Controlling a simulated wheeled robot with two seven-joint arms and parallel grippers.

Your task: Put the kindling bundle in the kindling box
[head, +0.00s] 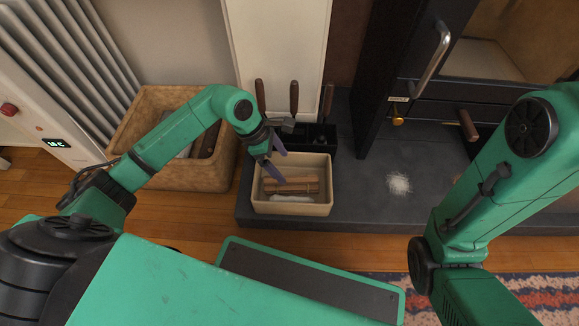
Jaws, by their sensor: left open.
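The kindling bundle (302,187), several brown sticks side by side, lies inside a small cream box (292,209), which looks like the kindling box. The box stands at the left end of the dark hearth slab. A white item (291,199) lies in front of the sticks in the same box. My left gripper (283,168) is open, with its purple-grey fingers over the left part of the box and the sticks. Nothing shows between the fingers. I cannot tell if a finger touches the bundle. My right arm shows at the right, but its gripper is out of view.
A dark holder with several wooden-handled tools (294,97) stands just behind the box. A large tan basket (158,100) stands left, under my left arm. A dark stove (406,60) with a metal handle rises at the right. White powder (398,183) lies on the slab (350,206).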

